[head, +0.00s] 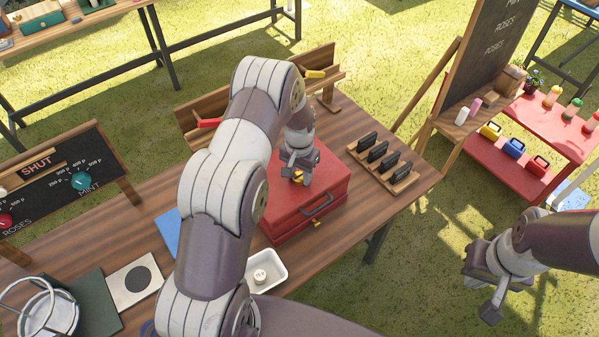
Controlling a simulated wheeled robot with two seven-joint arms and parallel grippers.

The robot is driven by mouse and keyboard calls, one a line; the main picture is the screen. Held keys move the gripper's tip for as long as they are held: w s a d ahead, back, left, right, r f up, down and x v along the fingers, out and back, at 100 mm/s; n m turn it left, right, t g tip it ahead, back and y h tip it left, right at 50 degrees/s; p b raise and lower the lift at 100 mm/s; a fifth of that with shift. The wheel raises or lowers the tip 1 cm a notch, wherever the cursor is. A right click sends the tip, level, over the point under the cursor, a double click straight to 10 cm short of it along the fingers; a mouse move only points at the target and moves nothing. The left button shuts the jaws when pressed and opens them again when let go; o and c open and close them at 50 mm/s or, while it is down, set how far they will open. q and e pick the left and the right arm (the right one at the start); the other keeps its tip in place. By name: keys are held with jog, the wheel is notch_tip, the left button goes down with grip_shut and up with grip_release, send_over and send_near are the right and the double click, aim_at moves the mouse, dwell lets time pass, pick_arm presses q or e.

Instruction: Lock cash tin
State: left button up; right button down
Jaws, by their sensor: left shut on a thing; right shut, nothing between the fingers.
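The red cash tin (285,207) sits on the wooden table with its lid down. It has a dark handle (317,206) and a small brass-coloured fitting (317,223) on its front. My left gripper (297,173) is above the tin's lid, pointing down, shut on a small brass-coloured piece (298,178). Whether this piece is a key, and whether it touches the lid, I cannot tell. My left arm hides part of the tin's left and back. My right gripper (490,302) is shut and empty, over the grass at the right, away from the table.
A wooden rack with several dark blocks (383,162) stands right of the tin. A white dish (266,271) is in front of it. A blue item (167,233) lies to the left. A chalkboard (490,55) and red shelf (558,122) stand at the right.

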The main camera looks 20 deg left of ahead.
pick_arm(q)
jog(key=n+b, duration=0.1)
jog(key=n, duration=0.2)
jog(key=shift+f, duration=0.1)
jog(key=n+b, duration=0.2)
jog(key=n, duration=0.3)
jog(key=shift+n, duration=0.3)
jog(key=n+b, duration=0.1)
jog(key=n, duration=0.3)
jog(key=shift+n, duration=0.3)
jog(key=shift+s+n+b, duration=0.1)
jog(key=shift+n+b, duration=0.3)
jog(key=shift+n, duration=1.8)
jog(key=o, duration=1.1)
jog(key=shift+c, duration=0.2)
jog(key=shift+d+r, duration=0.1)
jog(key=shift+r, duration=0.1)
